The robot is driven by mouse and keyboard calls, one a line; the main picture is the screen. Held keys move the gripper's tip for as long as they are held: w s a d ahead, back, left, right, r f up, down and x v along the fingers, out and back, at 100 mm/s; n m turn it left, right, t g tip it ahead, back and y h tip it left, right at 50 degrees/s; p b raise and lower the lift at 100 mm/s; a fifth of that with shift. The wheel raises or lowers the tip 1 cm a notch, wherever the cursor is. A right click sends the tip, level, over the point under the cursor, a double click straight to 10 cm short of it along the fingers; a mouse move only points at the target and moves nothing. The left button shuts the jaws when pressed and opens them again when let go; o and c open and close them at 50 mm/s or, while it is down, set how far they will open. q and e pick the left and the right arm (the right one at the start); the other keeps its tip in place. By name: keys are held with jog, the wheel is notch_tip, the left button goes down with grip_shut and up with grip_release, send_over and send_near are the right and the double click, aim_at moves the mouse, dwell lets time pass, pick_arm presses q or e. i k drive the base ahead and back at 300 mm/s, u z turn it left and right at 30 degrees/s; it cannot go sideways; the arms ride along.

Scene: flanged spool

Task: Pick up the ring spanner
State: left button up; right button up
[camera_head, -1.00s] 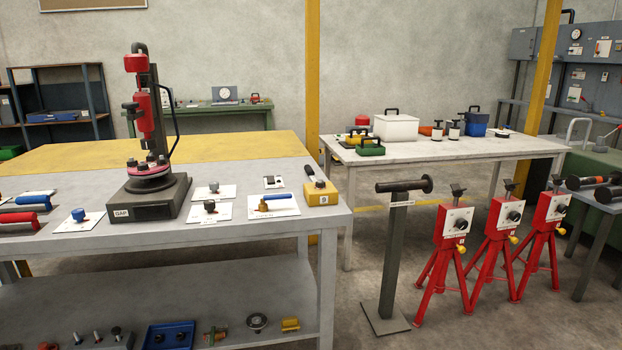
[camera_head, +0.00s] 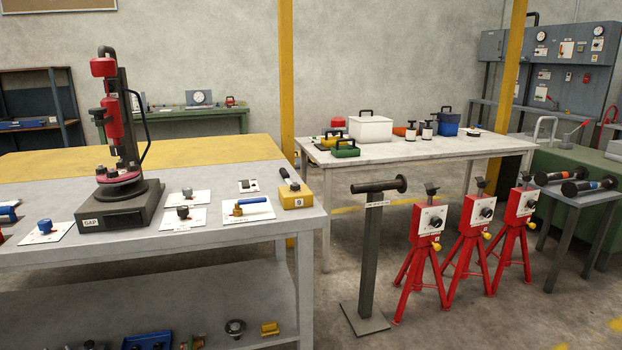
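I cannot pick out a ring spanner for certain in the head view. On the grey workbench (camera_head: 250,236), a blue-handled tool with a brass-coloured head (camera_head: 247,206) lies on a white card. Beside it, a dark-handled tool (camera_head: 289,178) leans up from a yellow block (camera_head: 296,197); its lower end is hidden. Neither of my grippers is in view.
A press with a red head (camera_head: 112,120) stands on the workbench. Right of the bench are a grey post with a black bar (camera_head: 372,240) and red tripod stands (camera_head: 420,240). A pale table (camera_head: 465,148) stands behind. Floor shows at the lower right.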

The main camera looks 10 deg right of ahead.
aim_at(285, 175)
jog(key=z, duration=1.35)
jog(key=i, duration=3)
jog(key=u, duration=3.2)
